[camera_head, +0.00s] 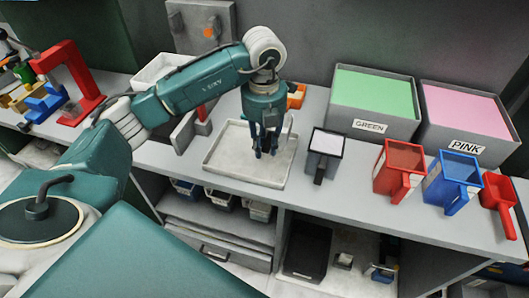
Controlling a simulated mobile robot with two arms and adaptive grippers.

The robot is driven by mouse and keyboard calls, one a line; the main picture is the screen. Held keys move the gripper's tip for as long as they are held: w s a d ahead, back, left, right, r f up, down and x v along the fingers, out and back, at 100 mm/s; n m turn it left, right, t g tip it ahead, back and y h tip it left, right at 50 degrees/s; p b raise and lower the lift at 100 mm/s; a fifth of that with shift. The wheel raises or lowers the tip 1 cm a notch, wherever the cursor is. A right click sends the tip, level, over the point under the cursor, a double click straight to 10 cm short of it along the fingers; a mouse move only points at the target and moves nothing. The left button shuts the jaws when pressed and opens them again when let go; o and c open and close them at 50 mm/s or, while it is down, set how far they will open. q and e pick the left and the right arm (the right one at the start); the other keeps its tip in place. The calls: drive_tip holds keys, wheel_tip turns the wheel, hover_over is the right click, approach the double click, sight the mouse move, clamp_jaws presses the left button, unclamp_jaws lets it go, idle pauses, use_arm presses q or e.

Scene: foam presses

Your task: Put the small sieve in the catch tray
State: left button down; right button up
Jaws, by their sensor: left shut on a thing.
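The catch tray (222,165) is a shallow, pale rectangular tray on the grey counter, left of centre. My left gripper (266,150) points straight down over the tray, with its fingers low above the tray floor. It is shut on the small sieve, which is mostly hidden by the fingers; a thin grey piece (289,124) shows at their right. I cannot tell whether the sieve touches the tray floor. My right gripper is not in view.
Right of the tray stand a black-framed container (326,143), a red jug (400,165), a blue jug (452,180) and a red scoop (497,194). Behind are the GREEN bin (373,128) and the PINK bin (467,145). A red press frame (80,85) stands at the left.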

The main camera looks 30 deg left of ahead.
use_arm(q)
wheel_tip(320, 180, down, 4)
drive_tip(key=shift+r+p, duration=0.1)
drive_tip(key=shift+p, duration=0.25)
drive_tip(key=shift+f, duration=0.25)
drive_tip(key=c, duration=1.4)
unclamp_jaws()
drive_tip(key=shift+c, duration=0.2)
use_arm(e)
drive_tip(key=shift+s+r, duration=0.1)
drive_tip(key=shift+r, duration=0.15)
use_arm(q)
drive_tip(key=shift+r, duration=0.2)
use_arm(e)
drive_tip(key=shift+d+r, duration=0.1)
use_arm(q)
wheel_tip(320, 180, up, 11)
drive_tip(key=shift+r+b, duration=0.15)
drive_tip(key=shift+b, duration=0.9)
drive_tip(key=shift+s+r, duration=0.1)
drive_tip(key=shift+r, duration=0.3)
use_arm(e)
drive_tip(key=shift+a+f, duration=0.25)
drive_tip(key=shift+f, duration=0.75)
